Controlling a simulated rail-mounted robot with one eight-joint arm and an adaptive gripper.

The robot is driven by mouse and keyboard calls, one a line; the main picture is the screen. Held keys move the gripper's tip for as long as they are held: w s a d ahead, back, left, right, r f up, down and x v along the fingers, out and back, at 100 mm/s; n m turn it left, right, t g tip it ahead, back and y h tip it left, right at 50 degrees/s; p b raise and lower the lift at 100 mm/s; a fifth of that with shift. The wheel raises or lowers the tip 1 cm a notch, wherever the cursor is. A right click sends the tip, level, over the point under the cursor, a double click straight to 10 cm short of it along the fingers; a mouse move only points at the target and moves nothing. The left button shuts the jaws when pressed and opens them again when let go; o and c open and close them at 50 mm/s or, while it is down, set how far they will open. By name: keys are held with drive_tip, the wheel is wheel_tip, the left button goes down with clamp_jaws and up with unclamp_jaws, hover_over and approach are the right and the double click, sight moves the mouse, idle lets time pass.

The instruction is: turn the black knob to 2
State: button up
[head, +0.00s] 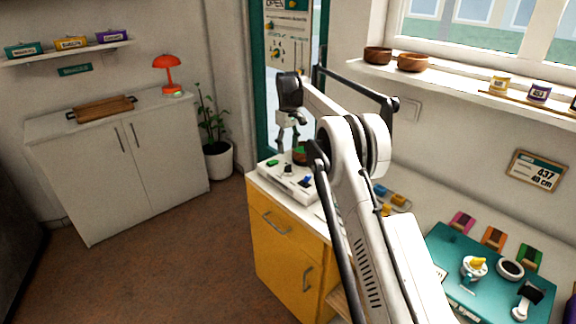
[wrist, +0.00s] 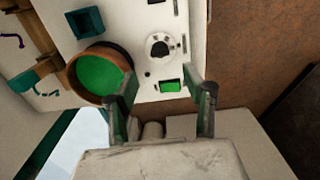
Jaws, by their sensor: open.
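The black knob (wrist: 159,47) sits on a round white dial on a white panel (wrist: 143,22) in the wrist view. The numbers on the dial are too small to read. In the head view a small dark knob (head: 288,169) shows on the white box (head: 284,186) at the end of the counter. My gripper (head: 288,146) is above this box, fingers pointing down. In the wrist view my gripper (wrist: 163,84) is open and empty. Its fingers stand either side of a green button (wrist: 170,86), and the knob lies beyond the fingertips, apart from them.
A brown bowl with a green inside (wrist: 100,72) is close to the left finger, and a blue square cup (wrist: 85,22) is beyond it. A teal board (head: 450,253) with other controls lies on the right of the counter. The floor beside the yellow cabinet (head: 273,245) is clear.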

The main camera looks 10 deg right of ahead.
sight(288, 169)
wheel_tip(288, 169, down, 8)
drive_tip(key=shift+f, duration=0.25)
drive_tip(key=c, duration=1.1)
